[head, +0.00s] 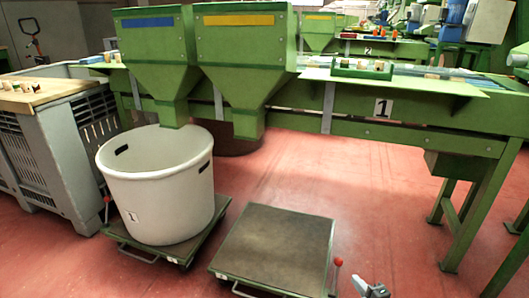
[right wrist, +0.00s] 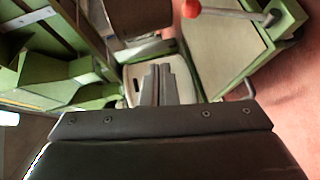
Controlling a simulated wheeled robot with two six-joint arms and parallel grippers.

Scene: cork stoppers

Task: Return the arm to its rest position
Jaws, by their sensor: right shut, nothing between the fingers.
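My right gripper (head: 372,288) shows at the bottom edge of the head view, right of the empty dolly, low over the red floor. In the right wrist view its fingers (right wrist: 157,85) are together, with nothing between them. It touches nothing that I can see. My left gripper is in neither view. Small cork stoppers (head: 378,66) stand in and beside a green tray (head: 350,70) on the machine's shelf. More corks (head: 20,86) lie on a board at the far left.
A white tub (head: 160,195) marked 1 stands on a dolly under two green hoppers (head: 240,60). An empty dolly (head: 275,250) with a red-knobbed lever (head: 338,263) is close to my right gripper. A grey crate (head: 65,140) stands left. Red floor (head: 390,200) is clear at centre right.

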